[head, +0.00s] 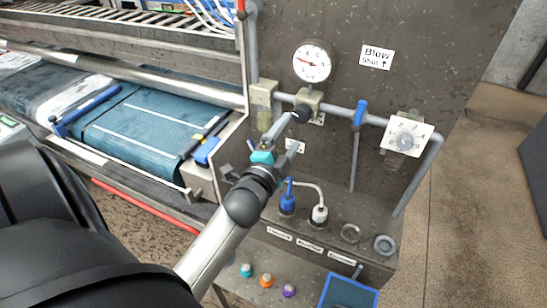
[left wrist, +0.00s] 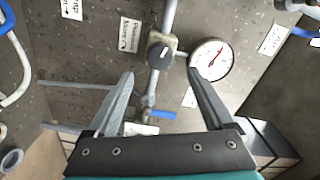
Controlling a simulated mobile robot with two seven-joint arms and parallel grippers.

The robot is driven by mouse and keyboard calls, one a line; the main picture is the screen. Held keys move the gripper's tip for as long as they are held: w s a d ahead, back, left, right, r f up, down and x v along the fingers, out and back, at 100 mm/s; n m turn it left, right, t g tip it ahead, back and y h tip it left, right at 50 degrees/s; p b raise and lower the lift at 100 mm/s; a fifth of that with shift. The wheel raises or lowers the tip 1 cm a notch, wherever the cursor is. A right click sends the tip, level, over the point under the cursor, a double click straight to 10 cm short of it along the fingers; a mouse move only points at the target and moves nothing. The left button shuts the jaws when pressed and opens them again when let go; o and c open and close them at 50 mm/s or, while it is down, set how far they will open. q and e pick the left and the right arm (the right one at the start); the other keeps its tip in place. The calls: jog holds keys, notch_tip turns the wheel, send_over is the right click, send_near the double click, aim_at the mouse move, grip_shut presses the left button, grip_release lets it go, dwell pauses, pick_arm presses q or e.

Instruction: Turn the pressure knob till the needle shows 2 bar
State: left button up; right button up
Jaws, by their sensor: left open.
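The round white pressure gauge (head: 312,61) is on the upper grey panel. Its red needle points left in the head view; the figure it marks is too small to read surely. The gauge also shows in the left wrist view (left wrist: 210,60). The dark pressure knob (head: 303,113) sits on a fitting below the gauge; in the left wrist view the knob (left wrist: 160,53) has a pale mark on its face. My left gripper (head: 293,131) is open, its fingers spread below the knob, which appears between and beyond the fingertips. I see no contact. My right gripper is out of view.
A pipe runs right from the knob to a blue valve handle (head: 360,112) and a white dial plate (head: 397,129). A "Blow Shut" sign (head: 376,57) hangs above. Blue and white hose plugs (head: 319,214) stand on the ledge below. A conveyor with a blue rug (head: 150,125) lies left.

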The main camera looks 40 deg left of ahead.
pick_arm(q)
jog(key=v, duration=0.8)
jog(key=shift+b, duration=0.35)
jog(key=v, duration=0.9)
jog(key=shift+b, duration=0.4)
